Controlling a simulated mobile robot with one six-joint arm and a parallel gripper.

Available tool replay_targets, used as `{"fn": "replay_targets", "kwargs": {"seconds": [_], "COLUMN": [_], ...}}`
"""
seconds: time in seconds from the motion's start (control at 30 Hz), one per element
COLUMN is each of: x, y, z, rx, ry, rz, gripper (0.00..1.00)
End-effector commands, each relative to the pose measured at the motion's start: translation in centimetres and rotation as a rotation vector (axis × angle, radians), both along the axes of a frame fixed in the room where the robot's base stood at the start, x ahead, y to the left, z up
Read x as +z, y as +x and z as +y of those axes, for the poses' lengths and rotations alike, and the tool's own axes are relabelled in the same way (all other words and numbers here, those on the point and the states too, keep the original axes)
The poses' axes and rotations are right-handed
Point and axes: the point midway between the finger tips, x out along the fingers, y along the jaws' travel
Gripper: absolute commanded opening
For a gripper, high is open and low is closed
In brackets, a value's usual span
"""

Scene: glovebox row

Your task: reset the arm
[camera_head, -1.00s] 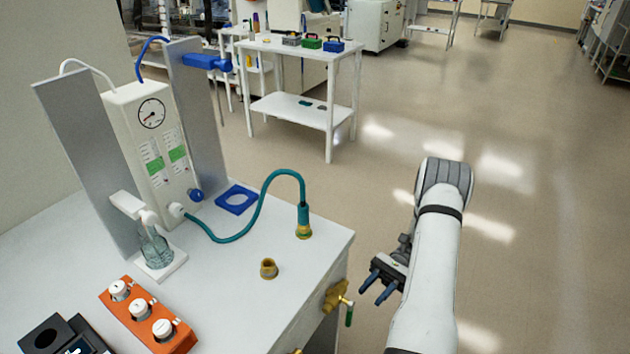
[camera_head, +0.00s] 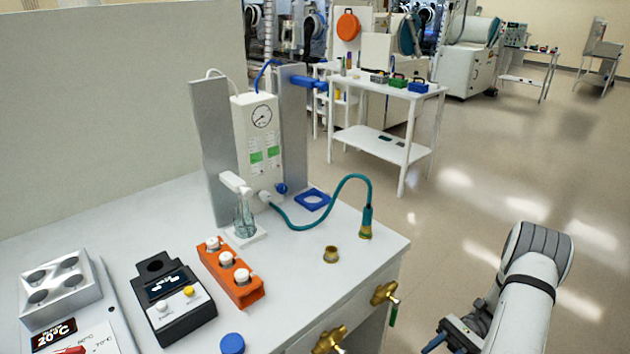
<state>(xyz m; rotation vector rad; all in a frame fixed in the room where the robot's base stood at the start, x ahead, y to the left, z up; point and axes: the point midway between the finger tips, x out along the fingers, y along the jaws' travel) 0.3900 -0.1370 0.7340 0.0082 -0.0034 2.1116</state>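My white arm with a grey joint cap reaches in at the lower right of the head view, over the floor beside the bench. My gripper (camera_head: 436,338) is at the bottom edge, to the right of the bench's front right corner and apart from it. One blue finger shows clearly. The rest of the gripper is cut off by the frame, so its opening cannot be judged. Nothing is seen held in the part that shows.
The white bench (camera_head: 300,270) carries a gauge unit (camera_head: 260,140), a teal hose (camera_head: 330,200), a brass fitting (camera_head: 331,254), an orange vial rack (camera_head: 232,273) and a black device (camera_head: 170,300). Brass valves (camera_head: 385,293) jut from its front. A white cart (camera_head: 385,145) stands behind.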

Motion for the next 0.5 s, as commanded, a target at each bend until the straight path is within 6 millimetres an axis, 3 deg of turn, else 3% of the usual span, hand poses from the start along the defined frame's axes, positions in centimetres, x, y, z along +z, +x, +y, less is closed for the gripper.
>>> {"fn": "replay_targets", "kwargs": {"seconds": [0.5], "x": [6.4], "y": [0.8], "z": [2.5], "rx": [0.135], "ry": [-0.188], "rz": [-0.188], "gripper": [0.35]}}
